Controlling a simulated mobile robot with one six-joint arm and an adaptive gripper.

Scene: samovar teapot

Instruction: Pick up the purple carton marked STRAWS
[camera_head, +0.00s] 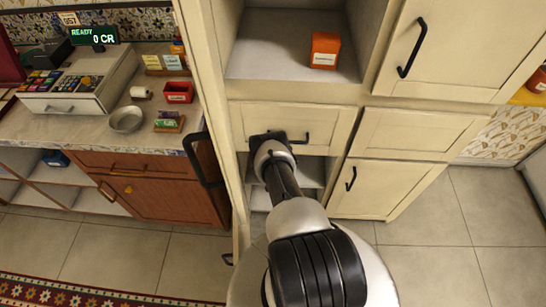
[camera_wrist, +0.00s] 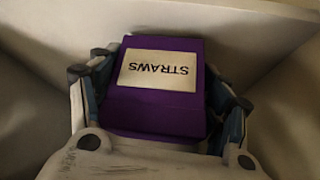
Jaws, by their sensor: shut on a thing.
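The purple carton (camera_wrist: 158,113) fills the middle of the wrist view. Its white label reads STRAWS and appears upside down. My gripper (camera_wrist: 160,92) has one finger on each side of the carton and is shut on it. Pale surfaces surround the carton in the wrist view. In the head view my arm reaches to the cream cabinet, and its end is at the drawer front and the open space below. The carton and the fingertips are hidden there.
An orange box (camera_head: 324,50) stands on the open shelf above. A cream drawer (camera_head: 255,115) with a black handle is just by my arm's end. A cabinet door (camera_head: 207,100) stands open at the left. The counter with the cash register (camera_head: 82,85) lies further left. Tiled floor is clear at right.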

